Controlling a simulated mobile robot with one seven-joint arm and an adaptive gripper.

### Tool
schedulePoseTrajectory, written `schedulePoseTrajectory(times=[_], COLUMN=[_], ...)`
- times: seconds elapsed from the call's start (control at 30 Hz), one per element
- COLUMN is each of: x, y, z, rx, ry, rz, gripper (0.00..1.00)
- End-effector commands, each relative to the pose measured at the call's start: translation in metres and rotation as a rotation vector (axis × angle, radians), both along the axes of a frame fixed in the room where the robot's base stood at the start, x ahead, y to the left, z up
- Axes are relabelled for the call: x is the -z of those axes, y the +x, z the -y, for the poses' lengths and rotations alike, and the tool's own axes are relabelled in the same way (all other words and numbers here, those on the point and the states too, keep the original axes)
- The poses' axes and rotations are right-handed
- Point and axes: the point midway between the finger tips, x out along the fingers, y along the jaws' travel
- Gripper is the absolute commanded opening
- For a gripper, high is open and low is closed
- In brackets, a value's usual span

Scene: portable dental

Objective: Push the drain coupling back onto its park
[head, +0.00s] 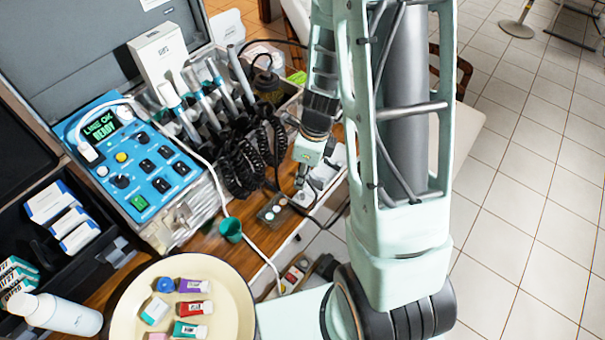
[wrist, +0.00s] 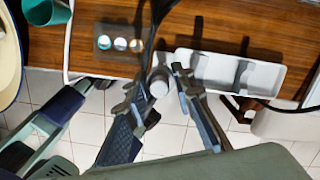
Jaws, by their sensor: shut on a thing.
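My gripper (wrist: 162,82) is at the front edge of the wooden table in the wrist view, its two fingers on either side of a grey cylindrical coupling (wrist: 159,88). The gripper is shut on this coupling, and a dark hose runs up from it across the table. In the head view my gripper (head: 306,180) hangs beside the table edge, below the case with the coiled hoses. The coupling is too small and covered to make out there. I cannot clearly make out the park, or whether the coupling touches it.
A small box with round discs (wrist: 119,43) and a teal cup (wrist: 48,12) stand to the left. The blue control unit (head: 135,160) and a cream round tray (head: 235,300) are farther left.

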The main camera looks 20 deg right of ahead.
Motion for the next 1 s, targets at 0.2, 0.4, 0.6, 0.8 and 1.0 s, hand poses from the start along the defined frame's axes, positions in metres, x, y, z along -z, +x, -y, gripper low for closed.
schedulePoseTrajectory(times=[0.2, 0.4, 0.6, 0.8, 1.0], x=[0.024, 0.026, 0.030, 0.033, 0.033], y=[0.000, 0.000, 0.000, 0.000, 0.000], z=[0.000, 0.000, 0.000, 0.000, 0.000], rx=[0.000, -0.001, -0.002, -0.002, -0.002], ry=[0.000, 0.000, 0.000, 0.000, 0.000], rz=[0.000, 0.000, 0.000, 0.000, 0.000], gripper=[0.00, 0.00, 0.00, 0.00, 0.00])
